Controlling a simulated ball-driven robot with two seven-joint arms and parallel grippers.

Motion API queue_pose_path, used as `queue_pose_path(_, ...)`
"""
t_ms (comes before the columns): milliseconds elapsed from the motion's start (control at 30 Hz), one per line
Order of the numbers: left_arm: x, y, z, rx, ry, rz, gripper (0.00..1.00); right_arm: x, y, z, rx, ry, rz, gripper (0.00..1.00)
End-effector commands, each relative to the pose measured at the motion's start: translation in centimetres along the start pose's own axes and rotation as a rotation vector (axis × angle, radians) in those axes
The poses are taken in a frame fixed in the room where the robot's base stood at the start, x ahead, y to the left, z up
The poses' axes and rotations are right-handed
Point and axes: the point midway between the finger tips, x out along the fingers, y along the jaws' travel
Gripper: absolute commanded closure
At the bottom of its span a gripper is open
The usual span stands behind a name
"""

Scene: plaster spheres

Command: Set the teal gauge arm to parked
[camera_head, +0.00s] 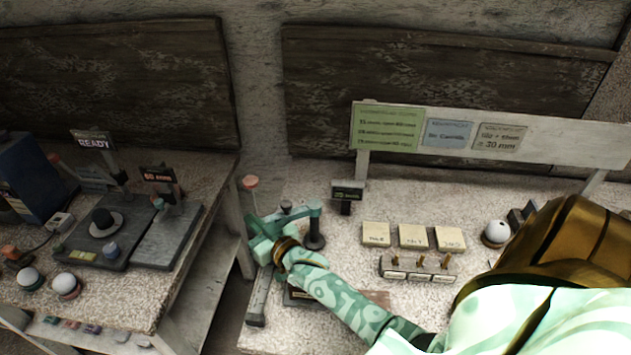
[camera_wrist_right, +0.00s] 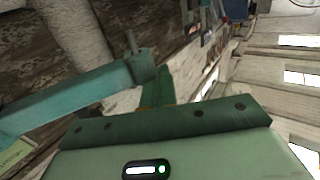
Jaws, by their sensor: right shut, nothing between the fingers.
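The teal gauge arm (camera_head: 302,210) sits on a dark round post (camera_head: 315,238) at the left part of the right-hand table. It reaches left from the post, over my right gripper's area. In the right wrist view the teal arm (camera_wrist_right: 75,98) comes in from the left and ends in a block with a thin pin, close beside my finger. My right gripper (camera_head: 258,228) is shut and empty at the table's left end, by the arm's free end. I cannot tell whether they touch. The right gripper's green finger also shows in the wrist view (camera_wrist_right: 157,88). My left gripper is out of view.
A small display (camera_head: 347,192) stands behind the post. Three cream blocks (camera_head: 412,236) lie near a pegged rack (camera_head: 418,268). A white sphere (camera_head: 497,232) is farther right. The left table holds a dark gauge base (camera_head: 100,240).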

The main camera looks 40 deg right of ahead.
Motion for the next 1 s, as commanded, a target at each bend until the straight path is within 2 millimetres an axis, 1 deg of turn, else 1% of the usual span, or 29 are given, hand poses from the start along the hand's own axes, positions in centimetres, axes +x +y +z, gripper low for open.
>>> queue_pose_path(100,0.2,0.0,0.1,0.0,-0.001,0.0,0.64,1.1,0.3,0.1,0.0,0.0,-0.001,1.0)
queue_pose_path(333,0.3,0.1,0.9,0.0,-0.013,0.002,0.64,2.4,0.9,0.1,0.001,0.0,-0.002,1.0)
queue_pose_path(567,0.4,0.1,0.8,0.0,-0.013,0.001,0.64,2.8,1.1,0.1,0.001,0.0,-0.002,1.0)
queue_pose_path(1000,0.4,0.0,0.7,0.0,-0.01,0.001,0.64,2.8,1.1,0.1,0.001,0.0,-0.002,1.0)
